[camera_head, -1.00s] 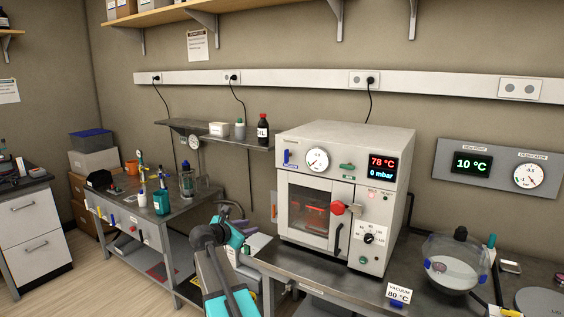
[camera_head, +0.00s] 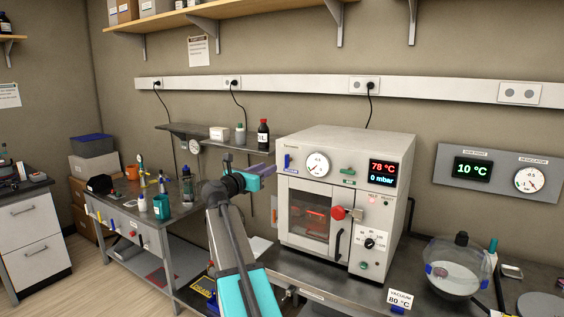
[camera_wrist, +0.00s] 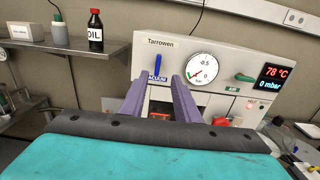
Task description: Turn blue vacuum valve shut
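The blue vacuum valve (camera_head: 288,161) is a small lever at the upper left of the white oven's front (camera_head: 345,150). In the wrist view the blue lever (camera_wrist: 157,62) stands upright above a blue "VACUUM" label. My gripper (camera_head: 270,170) is just left of and in front of the valve. In the wrist view my gripper's purple fingers (camera_wrist: 160,82) are apart with nothing between them, and the lever shows beyond the gap. Whether the fingertips touch the oven panel cannot be told.
The oven has a dial gauge (camera_head: 317,164), a green lever (camera_head: 348,171) and a display (camera_head: 383,171) reading 78 °C and 0 mbar. A red door knob (camera_head: 338,213) sticks out lower. A shelf (camera_head: 190,133) with bottles is left of my gripper.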

